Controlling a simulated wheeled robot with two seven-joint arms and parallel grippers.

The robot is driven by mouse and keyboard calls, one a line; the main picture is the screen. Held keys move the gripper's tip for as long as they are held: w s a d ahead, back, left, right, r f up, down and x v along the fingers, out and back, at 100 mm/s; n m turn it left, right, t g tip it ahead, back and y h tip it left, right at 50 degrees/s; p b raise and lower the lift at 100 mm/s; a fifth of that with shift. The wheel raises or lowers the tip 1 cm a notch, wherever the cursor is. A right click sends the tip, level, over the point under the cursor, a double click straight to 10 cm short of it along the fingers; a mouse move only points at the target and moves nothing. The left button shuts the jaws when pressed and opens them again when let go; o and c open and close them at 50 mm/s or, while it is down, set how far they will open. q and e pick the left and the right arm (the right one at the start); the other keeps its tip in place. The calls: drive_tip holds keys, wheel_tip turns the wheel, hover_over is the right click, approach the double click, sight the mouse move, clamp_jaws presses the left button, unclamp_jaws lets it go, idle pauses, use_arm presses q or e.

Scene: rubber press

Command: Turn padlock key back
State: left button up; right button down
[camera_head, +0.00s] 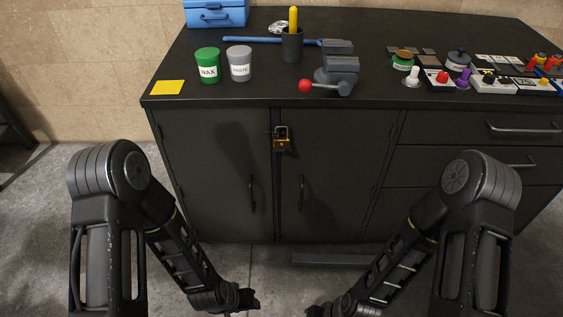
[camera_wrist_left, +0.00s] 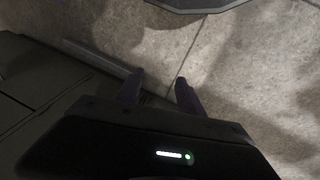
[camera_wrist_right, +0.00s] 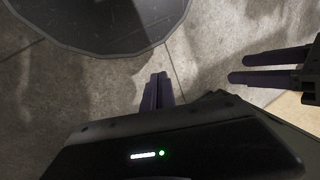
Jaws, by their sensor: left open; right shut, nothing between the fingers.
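My left gripper (camera_head: 252,300) is low in front of the cabinet, well below the padlock. It is open and empty in the left wrist view (camera_wrist_left: 160,84). My right gripper (camera_head: 313,311) is also low, at the bottom edge of the head view. It is shut and empty in the right wrist view (camera_wrist_right: 157,88). Neither touches the padlock.
The cabinet's left door (camera_head: 215,160) and right door (camera_head: 335,165) have vertical handles. Drawers (camera_head: 480,155) are to the right. The worktop holds a vise (camera_head: 340,70) with a red-ended lever, cups and small parts. The space before the padlock is clear.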

use_arm(q)
drive_tip(key=w+a+f+m+t+y+b, duration=0.15)
drive_tip(key=w+f+t+b, duration=0.25)
drive_tip(key=w+b, duration=0.55)
drive_tip(key=t+y+b, duration=0.1)
drive_tip(key=t+b, duration=1)
approach(282, 148)
drive_tip(key=shift+s+f, duration=0.2)
drive_tip(key=shift+f, duration=0.1)
use_arm(e)
wheel_tip(282, 148, down, 23)
drive_tip(key=w+d, duration=0.1)
drive_tip(key=shift+r, duration=0.15)
use_arm(q)
drive_tip(key=w+b, duration=0.1)
drive_tip(key=w, duration=0.6)
drive_tip(key=shift+w, duration=0.4)
use_arm(e)
drive_tip(key=shift+w+d+f, duration=0.15)
drive_tip(key=shift+f, duration=0.25)
drive_tip(key=shift+w+d+f, duration=0.1)
drive_tip(key=shift+f, duration=0.3)
